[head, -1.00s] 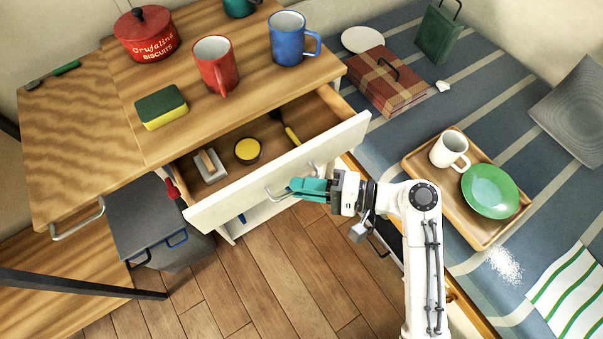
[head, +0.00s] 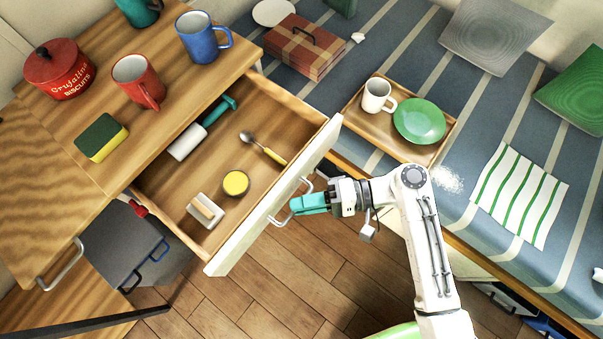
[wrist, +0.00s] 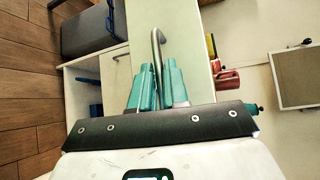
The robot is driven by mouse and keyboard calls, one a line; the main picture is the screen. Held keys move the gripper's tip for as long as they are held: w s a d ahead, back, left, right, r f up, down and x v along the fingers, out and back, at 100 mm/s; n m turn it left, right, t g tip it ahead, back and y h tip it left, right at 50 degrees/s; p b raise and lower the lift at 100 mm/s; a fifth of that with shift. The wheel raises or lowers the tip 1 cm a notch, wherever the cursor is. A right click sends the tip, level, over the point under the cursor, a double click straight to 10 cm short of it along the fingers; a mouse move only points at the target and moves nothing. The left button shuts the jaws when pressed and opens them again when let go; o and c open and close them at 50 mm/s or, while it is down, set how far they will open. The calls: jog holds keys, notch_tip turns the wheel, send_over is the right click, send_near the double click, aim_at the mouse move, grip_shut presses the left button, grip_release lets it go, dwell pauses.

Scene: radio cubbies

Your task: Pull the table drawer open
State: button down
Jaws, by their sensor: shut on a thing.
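The table drawer (head: 322,141) is pulled well out from the wooden table (head: 88,203) in the head view. Its white front carries a metal bar handle (head: 280,221). My gripper (head: 296,205) is shut on the handle, with its teal fingers around the bar. In the wrist view the handle (wrist: 157,45) rises between the two teal fingertips (wrist: 158,72). Inside the drawer are a spoon with a yellow handle (head: 262,147), a round yellow-topped tin (head: 236,183), a small block-like item (head: 205,211), and a white and teal item (head: 187,142) near the back.
A red biscuit tin (head: 58,69), red mug (head: 138,81), blue mug (head: 203,38) and sponge (head: 101,137) stand on the tabletop. A tray (head: 352,116) with a white mug and green plate lies on the striped bed. Wooden floor (head: 300,285) is open before the drawer.

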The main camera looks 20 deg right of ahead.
jog(key=c, duration=1.2)
grip_release()
jog(key=shift+d, duration=0.1)
jog(key=v, duration=1)
jog(key=shift+d+p, duration=0.3)
jog(key=shift+s, duration=0.1)
